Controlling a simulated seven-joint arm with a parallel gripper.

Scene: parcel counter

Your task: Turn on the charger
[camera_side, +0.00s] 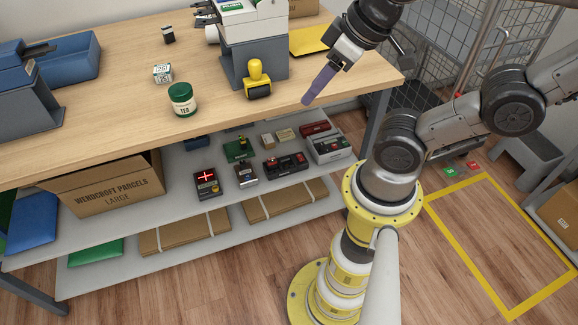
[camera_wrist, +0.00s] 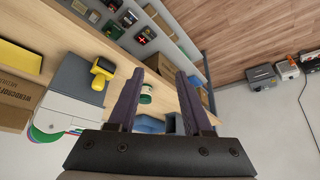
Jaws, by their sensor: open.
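Several small devices stand on the shelf below the counter, and I cannot tell for certain which is the charger. A dark box with a lit red cross-like display (camera_side: 207,182) stands at the front, and it also shows in the wrist view (camera_wrist: 142,38). Right of it are a small grey-and-dark box (camera_side: 246,176), a black device with red parts (camera_side: 286,164) and a light grey unit with a dark top (camera_side: 328,148). A green device (camera_side: 240,150) sits behind. My gripper (camera_side: 307,101) is open and empty above the counter's right part; its two purple fingers are apart in the wrist view (camera_wrist: 160,73).
The wooden counter (camera_side: 130,95) overhangs the shelf. A large carton (camera_side: 100,190) fills the shelf's left. A wire cage (camera_side: 500,45) stands behind.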

